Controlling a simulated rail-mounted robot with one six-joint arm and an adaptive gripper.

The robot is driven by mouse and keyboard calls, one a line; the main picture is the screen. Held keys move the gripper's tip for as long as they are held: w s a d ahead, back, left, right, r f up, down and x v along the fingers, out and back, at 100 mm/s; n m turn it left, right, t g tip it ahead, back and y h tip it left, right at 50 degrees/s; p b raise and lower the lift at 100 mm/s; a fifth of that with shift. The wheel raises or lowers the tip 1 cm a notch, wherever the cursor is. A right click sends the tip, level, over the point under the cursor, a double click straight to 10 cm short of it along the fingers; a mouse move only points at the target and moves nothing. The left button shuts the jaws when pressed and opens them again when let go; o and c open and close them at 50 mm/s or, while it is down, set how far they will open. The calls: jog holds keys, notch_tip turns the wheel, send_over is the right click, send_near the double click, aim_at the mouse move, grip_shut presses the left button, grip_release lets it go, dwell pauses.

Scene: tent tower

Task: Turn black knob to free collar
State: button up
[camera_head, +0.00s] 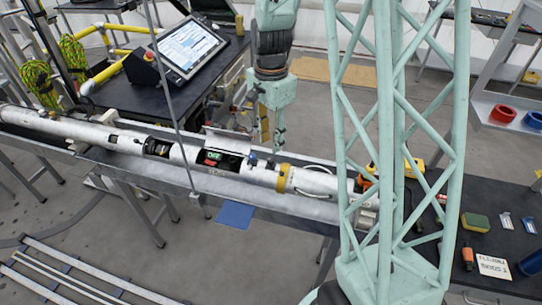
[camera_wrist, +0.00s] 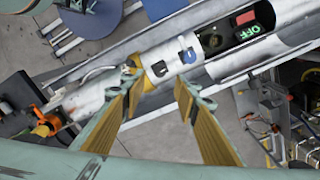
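A long white tube (camera_head: 190,153) lies in a grey metal trough, with cut-out openings along it. A yellow collar (camera_head: 283,178) wraps the tube right of centre; it also shows in the wrist view (camera_wrist: 139,82), partly behind a finger. Just beside it on the tube sit two small knobs: a dark one (camera_wrist: 159,68) and a blue one (camera_wrist: 188,56). Which is the task's black knob is hard to tell at this size. My gripper (camera_wrist: 162,82) is open and empty, its yellow-padded fingers apart, above the tube near the collar. It hangs behind the tube in the head view (camera_head: 272,128).
An opening in the tube shows a green OFF label (camera_wrist: 251,33) and a red part (camera_wrist: 245,17). A teal lattice mast (camera_head: 387,130) blocks part of the right side. A touchscreen (camera_head: 188,47) stands behind. The right black table holds a yellow-green sponge (camera_head: 475,222) and tools.

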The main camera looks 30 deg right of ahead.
aim_at(271, 159)
jog(key=shift+f, duration=3.7)
jog(key=shift+c, duration=0.5)
jog(key=c, duration=0.8)
